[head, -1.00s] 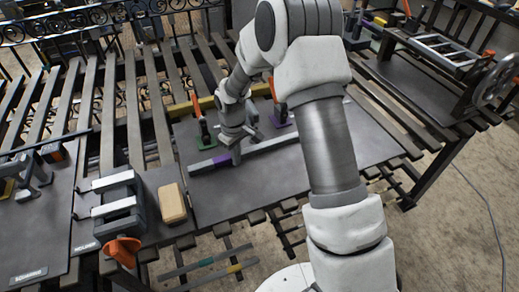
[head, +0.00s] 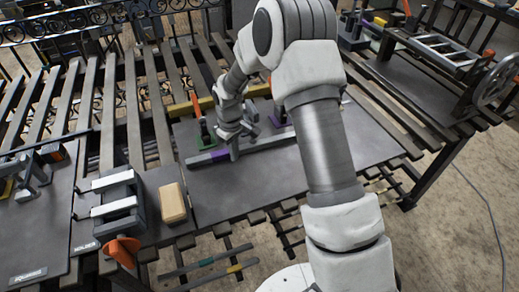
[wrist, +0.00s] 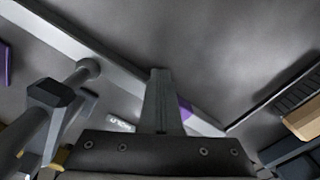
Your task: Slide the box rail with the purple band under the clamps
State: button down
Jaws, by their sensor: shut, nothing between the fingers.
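The box rail (head: 262,144) is a long grey bar lying on the dark board, with a purple band (head: 220,155) near its left end. It runs diagonally in the wrist view (wrist: 75,36), where the band (wrist: 185,108) shows beside my finger. A clamp with a green base and orange handle (head: 197,107) stands behind the rail's left part. A clamp with a purple base (head: 277,120) stands behind its right part, partly hidden by my arm. My gripper (head: 234,157) is shut and empty, its tips low at the rail just right of the band. Exact contact is unclear.
A yellow bar (head: 180,110) lies behind the clamps. A tan block (head: 172,202) and a grey holder with an orange knob (head: 119,205) stand left of the board. The board (head: 245,190) in front of the rail is clear.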

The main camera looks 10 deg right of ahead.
jog(key=shift+w, duration=0.3)
jog(key=shift+s, duration=0.15)
jog(key=shift+s+d, duration=0.25)
jog(key=shift+s, duration=0.9)
notch_tip(320, 180, up, 8)
jog(key=p, duration=0.4)
jog(key=shift+p, duration=0.4)
